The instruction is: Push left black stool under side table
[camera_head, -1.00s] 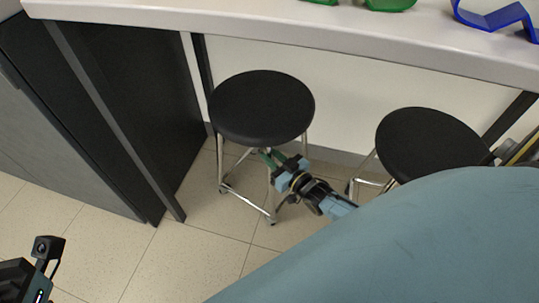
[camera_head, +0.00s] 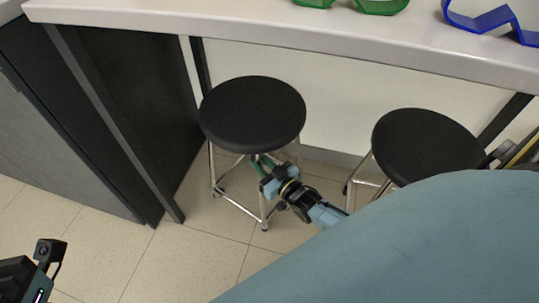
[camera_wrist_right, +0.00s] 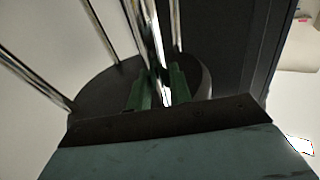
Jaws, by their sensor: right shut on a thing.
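The left black stool (camera_head: 252,112) has a round black seat and chrome legs. It stands on the floor at the front of the white side table (camera_head: 300,38), its seat partly below the table's front edge in the head view. My right gripper (camera_head: 258,163) is under the seat, its green fingers shut on a chrome part of the stool. In the right wrist view the fingers (camera_wrist_right: 158,90) close around a chrome post, with the dark underside of the seat (camera_wrist_right: 100,92) behind. My left gripper is out of view; only part of my left arm shows at the lower left.
A second black stool (camera_head: 426,146) stands to the right, partly hidden by my blue arm. A dark cabinet (camera_head: 125,120) is close on the left. Green (camera_head: 380,5) and blue (camera_head: 490,20) objects lie on the table. Tiled floor is free in front.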

